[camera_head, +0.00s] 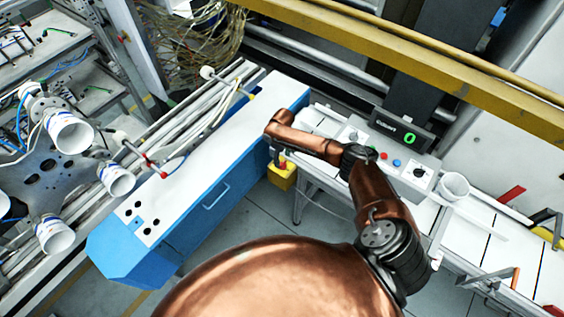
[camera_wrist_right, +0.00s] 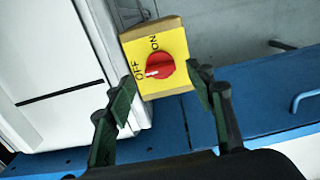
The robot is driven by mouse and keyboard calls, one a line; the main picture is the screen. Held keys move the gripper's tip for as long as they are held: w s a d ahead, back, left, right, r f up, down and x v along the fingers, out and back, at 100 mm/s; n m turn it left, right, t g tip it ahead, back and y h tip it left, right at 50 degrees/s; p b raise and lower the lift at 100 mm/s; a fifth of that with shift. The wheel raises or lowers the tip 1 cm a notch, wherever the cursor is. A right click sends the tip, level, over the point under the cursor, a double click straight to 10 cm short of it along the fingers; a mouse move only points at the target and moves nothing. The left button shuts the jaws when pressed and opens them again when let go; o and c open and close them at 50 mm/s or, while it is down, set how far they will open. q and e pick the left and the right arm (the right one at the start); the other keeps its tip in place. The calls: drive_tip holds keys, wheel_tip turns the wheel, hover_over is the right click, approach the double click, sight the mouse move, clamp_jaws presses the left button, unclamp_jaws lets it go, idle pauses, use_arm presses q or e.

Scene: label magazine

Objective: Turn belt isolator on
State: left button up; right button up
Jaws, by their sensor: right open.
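The belt isolator is a yellow box (camera_head: 283,179) beside the blue and white cabinet in the head view. In the right wrist view the isolator (camera_wrist_right: 170,38) shows a red rotary knob (camera_wrist_right: 160,65) on its yellow face, with OFF on the left and ON above. The knob's white mark is at its lower left, on the OFF side. My right gripper (camera_wrist_right: 163,88) is open, its dark green fingers either side of the knob's near edge; contact cannot be told. In the head view my right gripper (camera_head: 279,157) is just above the isolator, mostly hidden by my arm. My left gripper is not in view.
The blue cabinet (camera_head: 215,160) with a white top lies to the left. White rolls (camera_head: 70,132) are at the far left. Grey floor lies between cabinet and conveyor.

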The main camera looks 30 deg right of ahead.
sight(282, 163)
drive_tip(key=shift+f, duration=1.55)
drive_tip(key=shift+c, duration=0.2)
drive_tip(key=c, duration=1.1)
